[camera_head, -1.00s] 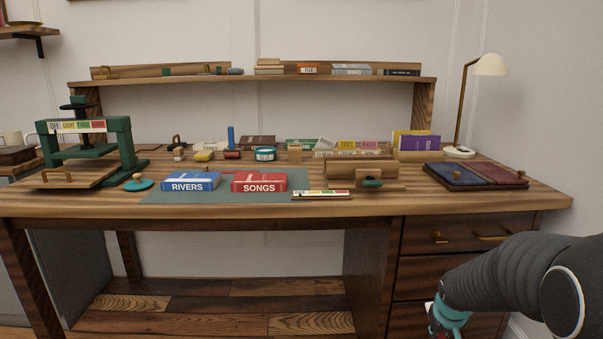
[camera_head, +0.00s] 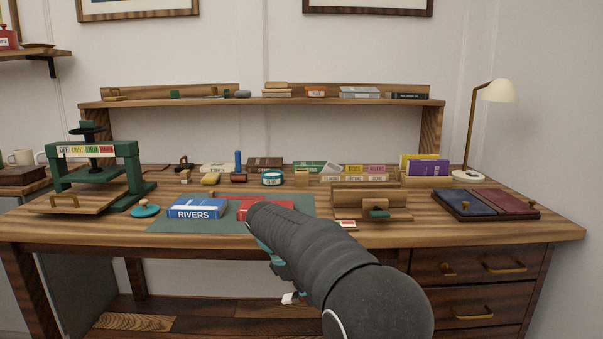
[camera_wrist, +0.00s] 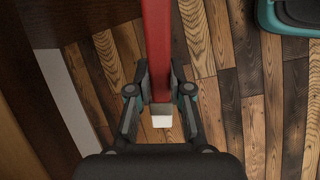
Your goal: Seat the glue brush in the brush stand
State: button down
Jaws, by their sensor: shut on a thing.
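My gripper (camera_wrist: 160,95) is shut on a long red bar with a white end, seen in the wrist view. I take it to be the glue brush (camera_wrist: 158,45). A small white piece (camera_head: 291,298) shows below my arm in the head view, in front of the desk and below its top. The gripper itself is mostly hidden there by my arm. I cannot tell for sure which thing is the brush stand. A small wooden block (camera_head: 302,178) stands on the desk right of a teal glue pot (camera_head: 271,179).
A blue RIVERS book (camera_head: 196,208) and a partly hidden red book (camera_head: 276,204) lie on a grey-green mat (camera_head: 180,227). A green press (camera_head: 130,165) stands left, a lamp (camera_head: 475,120) right. The desk's front edge (camera_head: 500,240) lies above the white piece.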

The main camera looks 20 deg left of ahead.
jog(key=a+r+n+t+y, duration=0.3)
jog(key=r+n, duration=0.4)
jog(key=r, duration=0.3)
jog(key=a+r+n+t+y+p, duration=0.1)
jog(key=a+r+n+t+y, duration=0.2)
jog(key=a+r+n+t, duration=0.3)
jog(key=s+a+r+n+t+y, duration=0.1)
jog(key=a+r+n+t+y, duration=0.3)
jog(key=r, duration=1.1)
jog(key=a+n+t, duration=0.1)
jog(key=a+n, duration=0.1)
jog(key=n, duration=0.1)
jog(key=shift+a+n+p, duration=0.35)
jog(key=shift+n, duration=0.05)
jog(key=shift+s+t+y, duration=0.1)
jog(key=shift+t+y, duration=0.2)
jog(key=shift+t, duration=0.4)
